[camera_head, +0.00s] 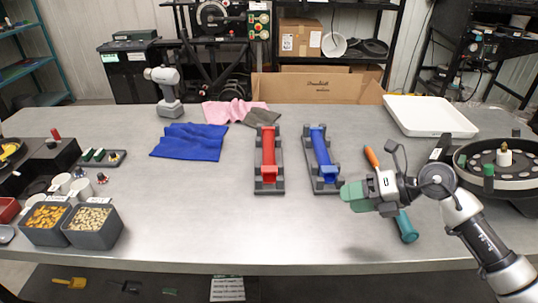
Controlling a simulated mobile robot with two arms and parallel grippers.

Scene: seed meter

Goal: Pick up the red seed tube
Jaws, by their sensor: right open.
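The red seed tube (268,148) lies lengthwise in a dark grey cradle (270,188) near the middle of the table. My right gripper (354,196) is to the right of it and a little nearer the front, apart from it. The gripper has green fingers pointing left, is open, and no object shows between them. A blue seed tube (322,150) lies in a second dark cradle (327,187), between the red tube and my gripper. My left gripper is out of view.
Behind the gripper lies an orange-handled tool (371,157); below it is a teal-handled tool (405,228). A round seed plate unit (510,185) stands right, a white tray (430,115) back right. Seed bins (92,235) stand left.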

